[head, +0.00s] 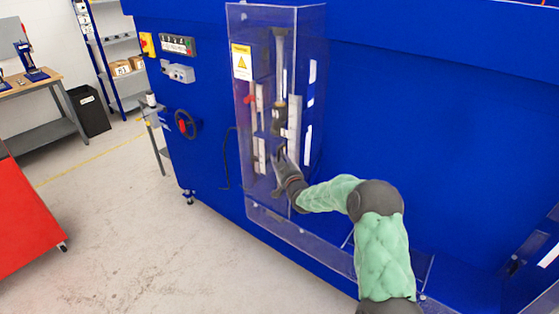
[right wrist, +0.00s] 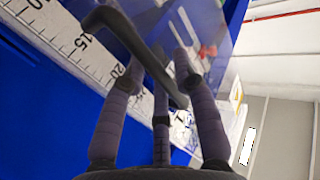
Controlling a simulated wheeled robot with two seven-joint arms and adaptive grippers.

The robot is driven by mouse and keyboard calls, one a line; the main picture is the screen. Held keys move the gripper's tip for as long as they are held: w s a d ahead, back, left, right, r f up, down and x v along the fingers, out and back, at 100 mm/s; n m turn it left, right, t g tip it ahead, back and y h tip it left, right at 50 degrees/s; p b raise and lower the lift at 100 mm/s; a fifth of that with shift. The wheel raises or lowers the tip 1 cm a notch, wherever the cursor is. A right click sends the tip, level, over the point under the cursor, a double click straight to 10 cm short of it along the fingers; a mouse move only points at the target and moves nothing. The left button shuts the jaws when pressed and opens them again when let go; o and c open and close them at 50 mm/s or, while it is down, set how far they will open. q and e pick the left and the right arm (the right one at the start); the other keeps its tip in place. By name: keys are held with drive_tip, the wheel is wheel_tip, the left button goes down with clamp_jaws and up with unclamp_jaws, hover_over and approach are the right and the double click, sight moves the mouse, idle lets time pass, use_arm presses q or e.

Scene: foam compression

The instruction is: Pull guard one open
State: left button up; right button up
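A tall clear guard (head: 312,45) with a yellow warning label stands on the front of the blue machine in the head view. It looks closed over the columns inside; I take it as guard one. My right gripper (head: 281,158) is at the guard's lower middle, its fingers pointing up. In the right wrist view, a dark bent handle bar (right wrist: 112,22) runs between the spread fingers of the right gripper (right wrist: 155,72). The fingers look straight and not closed on the bar; whether they touch it I cannot tell. My left gripper is out of view.
A black handwheel (head: 186,124) and control boxes (head: 178,46) are left of the guard. Another clear panel (head: 540,250) shows at the lower right. A red cabinet (head: 28,225) stands at the left. The floor between is clear.

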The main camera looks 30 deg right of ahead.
clamp_jaws()
drive_tip(key=shift+a, duration=0.1)
